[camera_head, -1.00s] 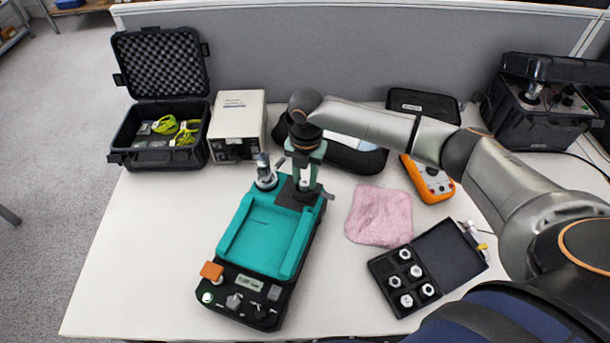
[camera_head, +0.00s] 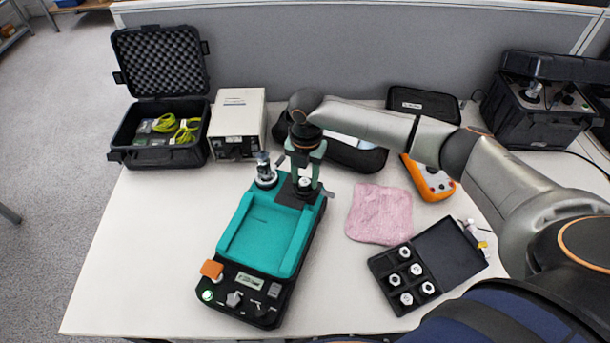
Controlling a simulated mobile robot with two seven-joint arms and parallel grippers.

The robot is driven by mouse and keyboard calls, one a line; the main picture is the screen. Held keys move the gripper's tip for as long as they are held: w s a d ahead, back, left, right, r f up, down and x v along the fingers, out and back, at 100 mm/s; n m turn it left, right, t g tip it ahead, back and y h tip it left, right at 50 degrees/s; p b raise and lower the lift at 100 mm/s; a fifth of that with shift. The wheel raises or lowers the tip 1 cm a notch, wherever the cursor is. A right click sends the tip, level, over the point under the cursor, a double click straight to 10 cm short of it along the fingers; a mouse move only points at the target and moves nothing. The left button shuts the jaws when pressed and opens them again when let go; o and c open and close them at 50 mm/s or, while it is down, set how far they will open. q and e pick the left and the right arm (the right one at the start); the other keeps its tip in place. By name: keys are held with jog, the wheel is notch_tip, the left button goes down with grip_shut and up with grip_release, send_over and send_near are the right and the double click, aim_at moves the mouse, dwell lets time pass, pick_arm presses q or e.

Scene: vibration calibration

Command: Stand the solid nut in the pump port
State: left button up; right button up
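The pump is a teal-topped unit (camera_head: 265,238) on a black base, lying lengthwise on the white table. Its port area is a dark block at the far right end (camera_head: 288,196). A silver nut (camera_head: 304,183) is over that dark block, between the fingers of my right gripper (camera_head: 304,178). The gripper points down, and its fingers look spread wider than the nut, one to each side. The port opening is hidden under the gripper and nut, so I cannot tell how the nut sits. My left gripper is out of view.
A silver fitting (camera_head: 265,172) stands beside the gripper on the pump. An open black case (camera_head: 385,270) with several nuts lies at right, near a pink cloth (camera_head: 380,214). A beige box (camera_head: 238,122) stands behind. The table left of the pump is clear.

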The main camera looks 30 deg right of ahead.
jog(key=o, duration=0.3)
jog(key=shift+o, duration=0.2)
notch_tip(320, 180, up, 12)
jog(key=shift+r, duration=0.25)
jog(key=shift+s, duration=0.1)
